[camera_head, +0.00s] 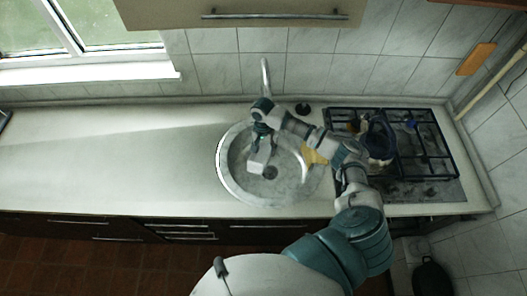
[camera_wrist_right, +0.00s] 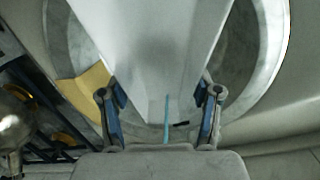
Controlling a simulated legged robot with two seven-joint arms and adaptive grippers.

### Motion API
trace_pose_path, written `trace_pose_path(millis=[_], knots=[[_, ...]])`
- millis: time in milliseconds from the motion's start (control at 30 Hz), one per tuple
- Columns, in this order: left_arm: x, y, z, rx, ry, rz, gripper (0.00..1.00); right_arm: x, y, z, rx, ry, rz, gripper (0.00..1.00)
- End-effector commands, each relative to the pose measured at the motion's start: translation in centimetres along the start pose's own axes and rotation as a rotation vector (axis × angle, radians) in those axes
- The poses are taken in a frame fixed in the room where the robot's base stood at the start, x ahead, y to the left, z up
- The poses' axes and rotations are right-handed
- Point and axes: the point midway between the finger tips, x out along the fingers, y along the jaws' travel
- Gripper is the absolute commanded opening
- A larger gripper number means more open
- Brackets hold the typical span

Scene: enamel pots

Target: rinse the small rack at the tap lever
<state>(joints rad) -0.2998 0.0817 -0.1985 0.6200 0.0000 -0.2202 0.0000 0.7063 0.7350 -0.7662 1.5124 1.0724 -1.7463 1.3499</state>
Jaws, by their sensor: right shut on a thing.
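My right gripper (camera_head: 263,143) reaches down over the round steel sink (camera_head: 223,172). It is shut on a pale, smooth, flat-sided thing, which I take to be the small rack (camera_head: 259,162); no bars show on it. In the right wrist view the rack (camera_wrist_right: 150,45) fills the space between the fingers of the gripper (camera_wrist_right: 160,98) and runs out past the top edge. It hides much of the bowl. The tap (camera_head: 265,75) rises behind the sink, beyond my wrist. My arm hides its base, and I cannot make out its lever. My left gripper does not show.
A yellow thing (camera_head: 313,155) lies at the sink's right side. A small dark round thing (camera_head: 302,109) stands behind the sink. The hob (camera_head: 435,150) on the right bears a dark pot (camera_head: 380,140). A cabinet (camera_head: 240,12) hangs above.

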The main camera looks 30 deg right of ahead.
Motion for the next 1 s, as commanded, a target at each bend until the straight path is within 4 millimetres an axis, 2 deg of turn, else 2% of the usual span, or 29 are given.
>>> trace_pose_path(millis=[267, 1000], knots=[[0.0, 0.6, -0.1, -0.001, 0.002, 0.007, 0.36, -0.1, -0.2, 0.4, -0.001, 0.002, 0.001, 0.22], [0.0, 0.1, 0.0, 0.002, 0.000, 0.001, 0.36, 0.7, -1.6, 6.4, -0.002, 0.000, 0.000, 0.22]])
